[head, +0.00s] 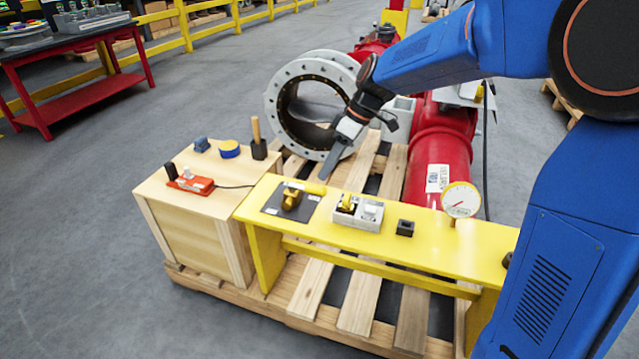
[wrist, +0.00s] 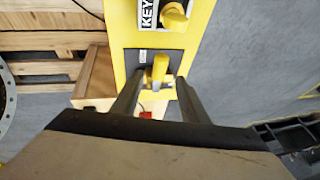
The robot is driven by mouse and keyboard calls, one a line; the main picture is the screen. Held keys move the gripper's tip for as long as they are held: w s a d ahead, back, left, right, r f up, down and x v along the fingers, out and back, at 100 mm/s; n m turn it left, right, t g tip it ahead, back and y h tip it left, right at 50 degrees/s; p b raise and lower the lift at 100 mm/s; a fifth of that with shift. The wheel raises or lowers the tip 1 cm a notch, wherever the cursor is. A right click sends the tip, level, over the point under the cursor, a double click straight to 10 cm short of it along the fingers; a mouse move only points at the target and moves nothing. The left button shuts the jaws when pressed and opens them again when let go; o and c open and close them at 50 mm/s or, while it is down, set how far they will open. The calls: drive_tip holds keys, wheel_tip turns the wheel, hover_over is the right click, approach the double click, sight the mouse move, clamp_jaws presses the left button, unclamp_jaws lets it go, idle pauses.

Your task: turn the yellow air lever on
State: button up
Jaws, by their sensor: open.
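The yellow air lever (head: 313,188) sits on a brass valve body (head: 291,199) on a dark plate at the left part of the yellow bench. In the head view the lever points right, along the bench. My gripper (head: 329,172) is above the bench, just over the lever's end, tilted downward. In the wrist view the yellow lever (wrist: 160,68) shows between the tips of my open gripper (wrist: 158,86), one finger on each side. Nothing is held. Whether either finger touches the lever cannot be told.
A grey box with a yellow key switch (head: 347,203) stands right of the valve; it also shows in the wrist view (wrist: 175,16). A wooden box (head: 203,230) with a red device adjoins the left end.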

sight(307, 189)
drive_tip(key=shift+x, duration=3.2)
drive_tip(key=shift+c, duration=0.3)
clamp_jaws()
